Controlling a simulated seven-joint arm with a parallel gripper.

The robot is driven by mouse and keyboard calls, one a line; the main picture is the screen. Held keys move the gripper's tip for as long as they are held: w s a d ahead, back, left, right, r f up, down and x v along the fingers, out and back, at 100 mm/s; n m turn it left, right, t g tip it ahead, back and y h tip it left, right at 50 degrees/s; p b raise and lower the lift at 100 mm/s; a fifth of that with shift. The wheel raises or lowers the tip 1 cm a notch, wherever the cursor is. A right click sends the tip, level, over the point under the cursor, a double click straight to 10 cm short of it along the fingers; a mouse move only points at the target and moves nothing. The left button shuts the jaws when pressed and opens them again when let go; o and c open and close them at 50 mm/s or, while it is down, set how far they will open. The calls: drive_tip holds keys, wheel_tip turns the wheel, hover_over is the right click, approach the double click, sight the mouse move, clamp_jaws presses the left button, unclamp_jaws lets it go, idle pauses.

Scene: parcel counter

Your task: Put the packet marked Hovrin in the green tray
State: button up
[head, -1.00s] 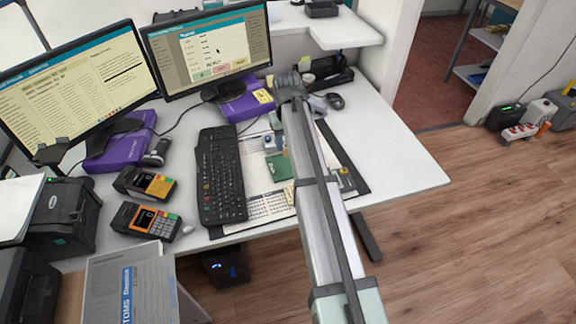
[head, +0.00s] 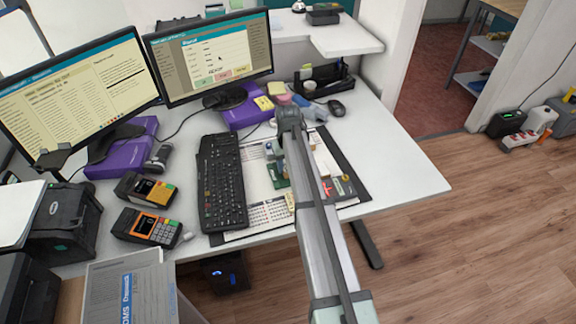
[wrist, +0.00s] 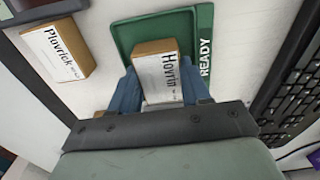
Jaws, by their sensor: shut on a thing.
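The packet marked Hovrin (wrist: 156,75) is brown with a white label. In the wrist view it is between the blue fingers of my gripper (wrist: 162,90), which is shut on it. The green tray (wrist: 122,38), with READY on its right edge, lies behind and around the packet in that view. The packet overlaps the tray's middle; I cannot tell whether it touches the tray floor. In the head view my arm hides the packet and fingertips, and only a bit of green tray (head: 277,180) shows left of my arm.
A second packet, marked Plovrick (wrist: 55,55), lies left of the tray in the wrist view. A black keyboard (head: 220,180) is beside the work area. Two card terminals (head: 147,226), monitors (head: 212,57) and a mouse (head: 336,108) stand around. The desk's right part is clear.

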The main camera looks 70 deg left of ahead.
drive_tip(key=shift+f, duration=0.3)
drive_tip(key=shift+f, duration=0.1)
drive_tip(key=o, duration=1.3)
wheel_tip(320, 180, up, 12)
drive_tip(key=shift+r, duration=0.15)
